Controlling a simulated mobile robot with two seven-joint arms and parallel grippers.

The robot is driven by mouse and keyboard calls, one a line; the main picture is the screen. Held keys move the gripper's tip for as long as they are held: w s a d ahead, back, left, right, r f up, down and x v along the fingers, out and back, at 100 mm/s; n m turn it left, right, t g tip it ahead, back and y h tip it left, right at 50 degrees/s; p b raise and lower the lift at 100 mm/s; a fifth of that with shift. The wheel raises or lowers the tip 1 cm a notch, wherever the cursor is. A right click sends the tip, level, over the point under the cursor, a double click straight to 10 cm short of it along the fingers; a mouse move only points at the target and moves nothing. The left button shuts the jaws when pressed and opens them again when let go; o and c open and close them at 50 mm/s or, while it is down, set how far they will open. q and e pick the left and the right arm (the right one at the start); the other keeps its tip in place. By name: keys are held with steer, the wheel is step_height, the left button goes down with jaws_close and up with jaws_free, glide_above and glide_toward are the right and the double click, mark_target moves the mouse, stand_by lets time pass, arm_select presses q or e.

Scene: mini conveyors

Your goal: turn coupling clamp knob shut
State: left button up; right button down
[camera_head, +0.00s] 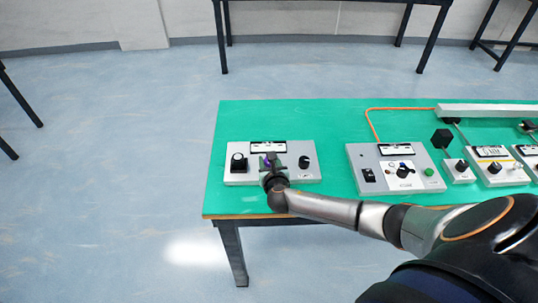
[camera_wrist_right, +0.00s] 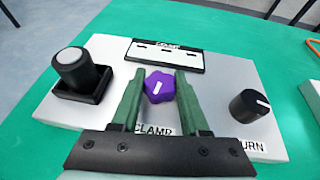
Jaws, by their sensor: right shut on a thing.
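The purple clamp knob (camera_wrist_right: 159,87) has a lobed edge and a white pointer line that stands nearly upright, leaning slightly, in the right wrist view. It sits on a light grey box (camera_wrist_right: 228,84) with a CLAMP label below the knob. My right gripper (camera_wrist_right: 160,88) has its green fingers on either side of the knob and is shut on it. In the head view my right gripper (camera_head: 270,162) is over the middle of the grey box (camera_head: 235,178), mostly covering the knob. My left gripper is out of view.
A display (camera_wrist_right: 166,55) is behind. Other control boxes (camera_head: 357,158) stand to the right on the green table (camera_head: 330,110).

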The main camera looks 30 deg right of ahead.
steer(key=shift+a+m+g+h, duration=0.15)
steer(key=shift+m+g+h, duration=0.45)
steer(key=shift+m+h, duration=0.4)
steer(key=shift+m+g+h, duration=0.3)
steer(key=shift+m+h, duration=0.1)
steer(key=shift+m+g+h, duration=0.9)
steer(key=shift+m, duration=0.2)
steer(key=shift+m+g+h+b, duration=0.4)
steer(key=shift+m+g+h, duration=0.3)
steer(key=shift+m, duration=0.1)
steer(key=shift+d, duration=0.2)
steer(key=shift+c, duration=2)
jaws_free()
steer(key=p+v, duration=0.2)
steer(key=v, duration=1)
steer(key=shift+a+r, duration=0.2)
steer(key=shift+a, duration=0.05)
